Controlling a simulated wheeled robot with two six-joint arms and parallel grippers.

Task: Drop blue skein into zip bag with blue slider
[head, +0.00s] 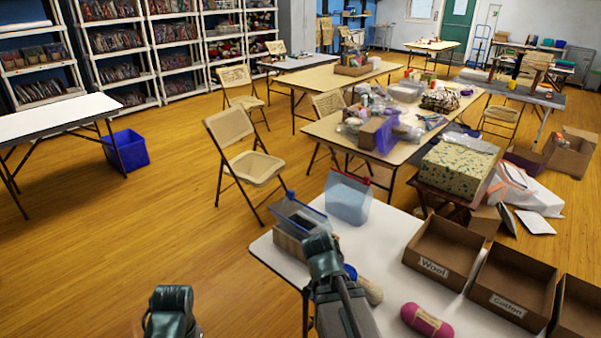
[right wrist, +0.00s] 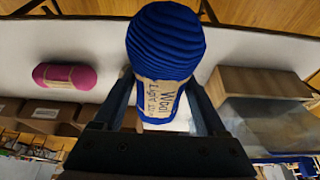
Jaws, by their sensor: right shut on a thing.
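The blue skein (right wrist: 165,45) has a paper label reading "Wool". My right gripper (right wrist: 160,82) is shut on it, one finger on each side. In the head view my right arm hides most of the skein; a small blue part (head: 350,271) shows beside it. The clear zip bag with the blue slider (head: 300,214) stands at the left end of the white table, by a brown cardboard piece (head: 288,245), just beyond my right arm. Its mouth looks open. Of my left arm only a dark link shows at the bottom; its gripper is out of view.
A bag with a red slider (head: 347,199) stands behind the blue-slider bag. Open boxes labelled "Wool" (head: 433,266) and "Cotton" (head: 507,302) stand at the right.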

